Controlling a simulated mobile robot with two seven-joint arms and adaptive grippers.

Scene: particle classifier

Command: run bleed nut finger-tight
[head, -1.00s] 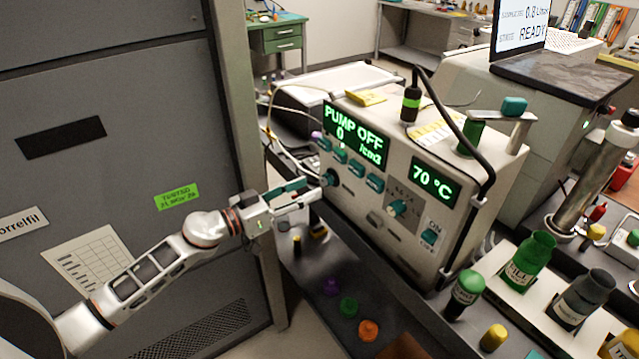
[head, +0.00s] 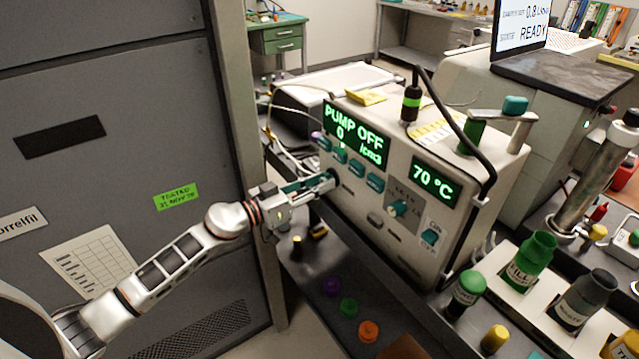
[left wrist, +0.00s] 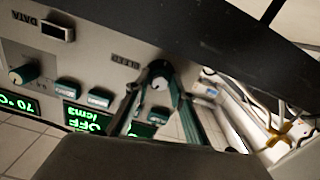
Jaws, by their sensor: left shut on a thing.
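The bleed nut is a dark teal round knob (left wrist: 161,74) low on the instrument's front panel (head: 350,205), beside a small printed label in the left wrist view. My left gripper (head: 326,181) reaches it from the left in the head view, with its fingertips at the panel. In the left wrist view the two fingers (left wrist: 158,88) lie on either side of the knob and are shut on it. In the head view the fingers largely hide the nut. My right gripper is in neither view.
The panel display reads PUMP OFF (head: 353,130), with teal buttons (head: 357,168) close to the fingers. A grey cabinet (head: 120,120) stands left of my arm. Purple, green and orange caps (head: 368,331) lie on the bench below. Cables (head: 285,150) run behind the gripper.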

